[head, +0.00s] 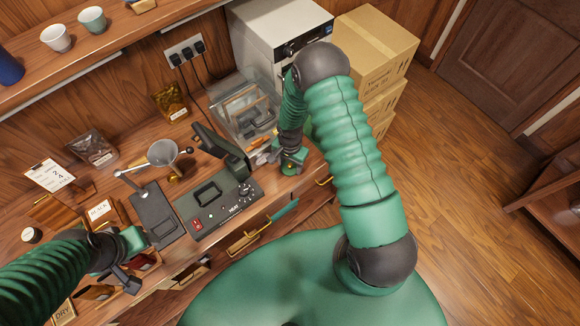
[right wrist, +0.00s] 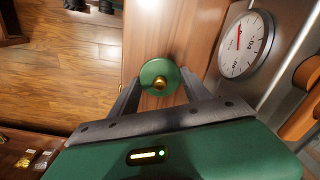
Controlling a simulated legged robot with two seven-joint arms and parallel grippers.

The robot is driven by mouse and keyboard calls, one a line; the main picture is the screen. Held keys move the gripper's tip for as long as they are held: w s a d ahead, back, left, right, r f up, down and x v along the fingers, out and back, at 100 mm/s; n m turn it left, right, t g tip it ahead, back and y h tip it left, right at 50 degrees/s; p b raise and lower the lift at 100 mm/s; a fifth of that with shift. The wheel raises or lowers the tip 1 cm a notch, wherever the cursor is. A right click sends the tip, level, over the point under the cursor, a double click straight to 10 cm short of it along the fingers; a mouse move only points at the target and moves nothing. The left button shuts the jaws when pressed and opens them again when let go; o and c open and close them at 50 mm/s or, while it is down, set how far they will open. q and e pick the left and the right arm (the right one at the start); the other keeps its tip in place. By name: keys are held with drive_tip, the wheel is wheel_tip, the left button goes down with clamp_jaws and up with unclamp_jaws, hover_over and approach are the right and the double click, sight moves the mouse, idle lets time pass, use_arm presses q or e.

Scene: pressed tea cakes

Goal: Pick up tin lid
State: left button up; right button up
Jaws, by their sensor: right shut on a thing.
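The tin lid (right wrist: 153,70) is a small round green disc with a brass knob, seen between the fingertips of my right gripper (right wrist: 161,84) in the right wrist view. The gripper is shut on it, one dark finger on each side. In the head view my right gripper (head: 287,163) is at the right end of the wooden counter, beside the clear box. The lid cannot be made out there. My left gripper (head: 128,277) is low at the left, over the counter's front edge. Its finger opening is unclear.
A dark sealing machine (head: 215,205) and a clear box (head: 243,108) stand on the counter near my right gripper. A round dial (right wrist: 246,44) is to the right in the right wrist view. Cardboard boxes (head: 372,45) stand behind. Open floor (head: 470,160) is at the right.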

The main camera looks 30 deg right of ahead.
drive_tip(key=shift+c, duration=0.7)
